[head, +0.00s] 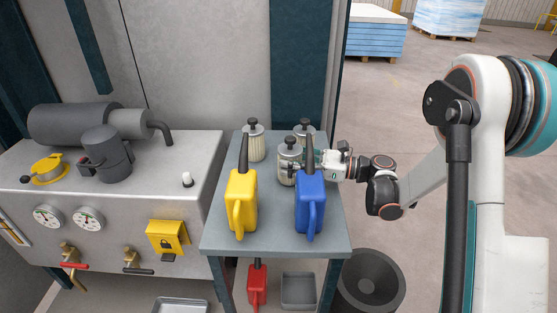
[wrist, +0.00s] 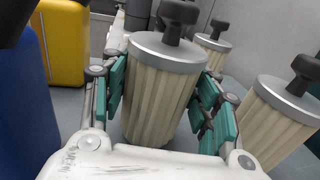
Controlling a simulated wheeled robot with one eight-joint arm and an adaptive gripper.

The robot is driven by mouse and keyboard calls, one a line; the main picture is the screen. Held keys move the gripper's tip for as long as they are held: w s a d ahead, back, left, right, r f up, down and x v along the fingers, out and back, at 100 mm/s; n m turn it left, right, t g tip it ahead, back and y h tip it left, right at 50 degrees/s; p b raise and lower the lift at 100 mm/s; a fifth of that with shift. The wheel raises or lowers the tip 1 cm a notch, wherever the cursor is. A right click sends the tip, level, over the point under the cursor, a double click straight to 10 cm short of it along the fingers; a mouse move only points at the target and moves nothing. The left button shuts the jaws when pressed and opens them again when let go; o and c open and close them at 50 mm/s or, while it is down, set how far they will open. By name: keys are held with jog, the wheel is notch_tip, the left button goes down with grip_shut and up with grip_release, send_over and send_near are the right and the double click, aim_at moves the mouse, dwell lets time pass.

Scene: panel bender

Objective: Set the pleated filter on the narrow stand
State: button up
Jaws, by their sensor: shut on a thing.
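A pleated filter (head: 288,163), cream with a metal cap and dark knob, is upright between the fingers of my gripper (head: 306,160). It fills the middle of the wrist view (wrist: 160,95), where my teal finger pads close on both sides of it. It is over a small grey-topped table (head: 272,222); whether its base touches the top I cannot tell. Two similar pleated filters, one back left (head: 252,145) and one back right (head: 304,129), stand apart from it. I cannot tell whether this table is the narrow stand; no other stand shows clearly.
A yellow jug (head: 241,205) and a blue jug (head: 310,203) stand at the table's front, close to the held filter. A grey machine bench (head: 190,215) is at left. Under the table are a red jug (head: 257,287) and grey bin (head: 298,290). A dark bin (head: 370,285) stands right.

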jog(key=x, duration=0.4)
jog(key=shift+d+f, duration=0.1)
jog(key=shift+f, duration=0.2)
jog(key=shift+f, duration=0.15)
jog(key=o, duration=1.2)
jog(key=shift+d, duration=0.15)
jog(key=p+v, duration=0.3)
jog(key=v, duration=0.8)
jog(key=shift+s+d, duration=0.15)
jog(key=shift+d, duration=0.15)
